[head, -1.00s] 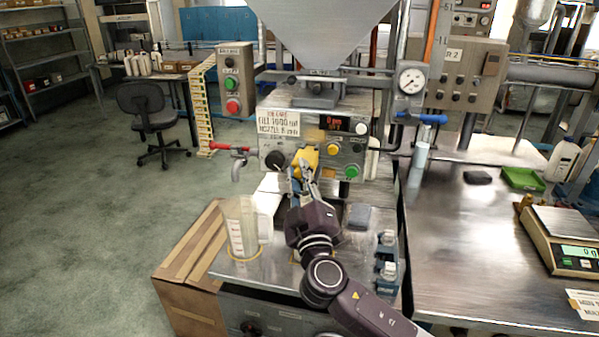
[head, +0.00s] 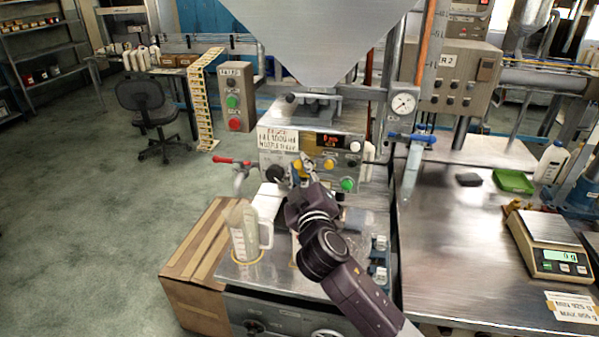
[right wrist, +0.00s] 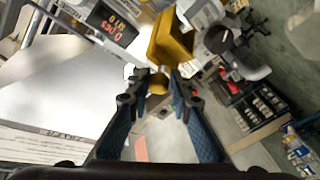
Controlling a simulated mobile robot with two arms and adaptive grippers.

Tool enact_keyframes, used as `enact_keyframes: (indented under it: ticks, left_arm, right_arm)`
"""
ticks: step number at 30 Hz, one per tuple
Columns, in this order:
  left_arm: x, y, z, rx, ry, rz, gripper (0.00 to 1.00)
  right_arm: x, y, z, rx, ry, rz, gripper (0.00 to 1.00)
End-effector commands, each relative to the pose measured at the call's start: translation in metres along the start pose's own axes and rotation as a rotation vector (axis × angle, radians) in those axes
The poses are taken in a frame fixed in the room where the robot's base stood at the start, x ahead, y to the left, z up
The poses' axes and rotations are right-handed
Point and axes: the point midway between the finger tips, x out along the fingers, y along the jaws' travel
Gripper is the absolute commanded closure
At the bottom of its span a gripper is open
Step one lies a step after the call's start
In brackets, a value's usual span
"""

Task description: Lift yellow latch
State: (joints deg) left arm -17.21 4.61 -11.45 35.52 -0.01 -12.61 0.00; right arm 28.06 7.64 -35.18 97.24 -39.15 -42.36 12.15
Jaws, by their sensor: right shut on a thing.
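The yellow latch (head: 300,165) is on the front of the filling machine's control panel, left of the round yellow button (head: 329,165). My right gripper (head: 303,174) is at it, and my wrist hides the latch's lower part in the head view. In the right wrist view the latch's yellow body (right wrist: 172,40) lies just beyond the fingertips. Its rounded yellow end (right wrist: 158,83) sits between the two fingers of my right gripper (right wrist: 159,84), which are shut on it. My left gripper is out of view.
A blue-handled valve (head: 412,138) and a scale (head: 548,240) are to the right. The steel table (head: 455,260) is mostly clear.

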Motion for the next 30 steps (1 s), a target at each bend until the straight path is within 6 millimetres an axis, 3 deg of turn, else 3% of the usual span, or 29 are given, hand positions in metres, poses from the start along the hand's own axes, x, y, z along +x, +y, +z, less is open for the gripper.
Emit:
enact_keyframes:
  ticks: [1,6,23,24,27,30]
  left_arm:
    - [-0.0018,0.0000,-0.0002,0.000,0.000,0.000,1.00]
    - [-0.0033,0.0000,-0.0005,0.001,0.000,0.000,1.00]
    - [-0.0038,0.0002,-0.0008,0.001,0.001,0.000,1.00]
    - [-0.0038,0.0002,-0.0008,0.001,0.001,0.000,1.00]
    - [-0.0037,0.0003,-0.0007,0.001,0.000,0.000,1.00]
    - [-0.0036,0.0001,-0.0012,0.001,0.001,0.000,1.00]
  right_arm:
    - [0.0033,0.0097,-0.0082,-0.003,0.012,0.013,1.00]
    - [0.0068,0.0143,-0.0119,-0.004,0.014,0.013,1.00]
    - [0.0085,0.0149,-0.0138,-0.004,0.016,0.010,1.00]
    - [0.0085,0.0148,-0.0139,-0.004,0.017,0.010,0.74]
    - [0.0083,0.0138,-0.0127,-0.003,0.014,0.008,0.65]
    - [0.0081,0.0126,-0.0108,-0.003,0.010,0.006,0.65]
